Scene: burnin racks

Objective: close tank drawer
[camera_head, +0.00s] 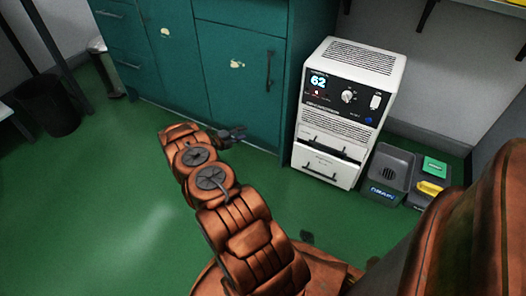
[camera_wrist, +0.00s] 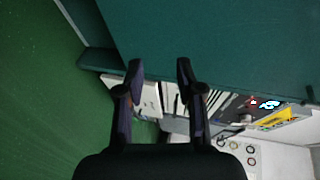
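The white unit (camera_head: 350,75) with a lit "62" display stands on the floor right of the teal cabinets. Its front has an upper drawer (camera_head: 332,133) and a lower drawer (camera_head: 322,166), each with a dark handle. The lower front seems to stand out slightly, but I cannot tell how far; no label naming the tank is readable. My gripper (camera_head: 238,134) is left of the unit, in front of the teal cabinet and apart from the drawers. In the wrist view my gripper (camera_wrist: 159,68) is open and empty, with the white unit's front (camera_wrist: 148,98) beyond the fingers.
The teal cabinet (camera_head: 235,85) stands close behind my gripper. A grey drain tray (camera_head: 388,172) and a second tray with green and yellow items (camera_head: 432,178) lie right of the unit. A black bin (camera_head: 45,105) is far left. Green floor is clear at left and front.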

